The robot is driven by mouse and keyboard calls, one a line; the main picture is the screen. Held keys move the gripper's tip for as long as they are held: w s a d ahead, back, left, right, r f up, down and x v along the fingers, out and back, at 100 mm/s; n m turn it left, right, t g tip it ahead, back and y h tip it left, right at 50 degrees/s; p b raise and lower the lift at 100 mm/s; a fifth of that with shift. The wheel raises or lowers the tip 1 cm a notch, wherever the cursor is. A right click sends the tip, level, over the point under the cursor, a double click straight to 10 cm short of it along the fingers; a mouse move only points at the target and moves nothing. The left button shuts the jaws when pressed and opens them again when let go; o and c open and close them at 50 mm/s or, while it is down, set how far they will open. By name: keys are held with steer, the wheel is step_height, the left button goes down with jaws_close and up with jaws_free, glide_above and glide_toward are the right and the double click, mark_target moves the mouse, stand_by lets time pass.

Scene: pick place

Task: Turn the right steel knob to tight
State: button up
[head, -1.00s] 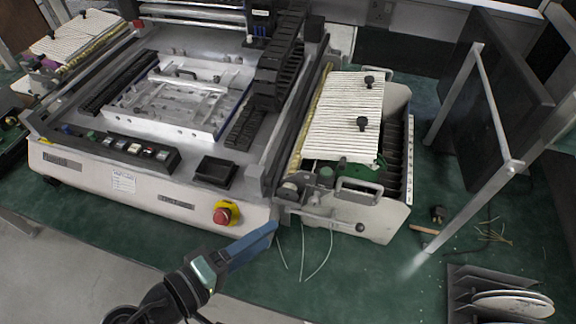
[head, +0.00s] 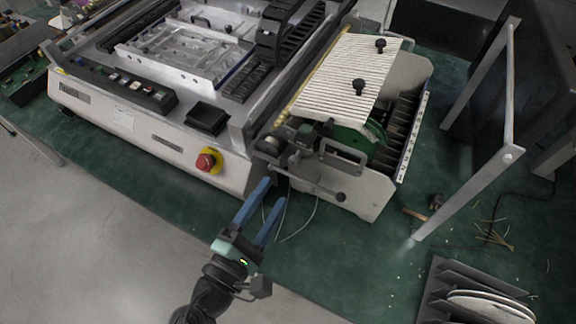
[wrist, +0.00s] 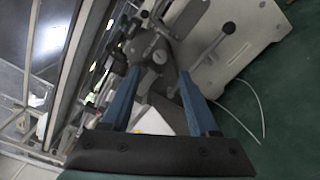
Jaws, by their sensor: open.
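Steel knobs and clamp parts (head: 270,146) sit at the front left corner of the feeder unit, on the right side of the machine. In the wrist view a round steel knob (wrist: 160,57) shows beyond and between my fingertips. More dark rounded parts cluster to its upper left, so I cannot tell surely which is the right knob. My gripper (head: 273,189) is open and empty, its blue fingers pointing up toward the knobs from just below and in front. In the wrist view my gripper (wrist: 159,74) has both fingers spread, apart from the knob.
A lever with a dark ball end (head: 341,197) juts out just right of my fingertips. A red emergency button (head: 207,160) is to the left. Thin white wires (head: 280,225) hang beside the fingers. A metal frame post (head: 470,195) stands farther right.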

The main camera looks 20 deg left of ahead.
mark_target(293, 164)
steer(key=w, duration=0.7)
steer(key=shift+w+d+p, duration=0.15)
steer(key=shift+p, duration=0.25)
jaws_close()
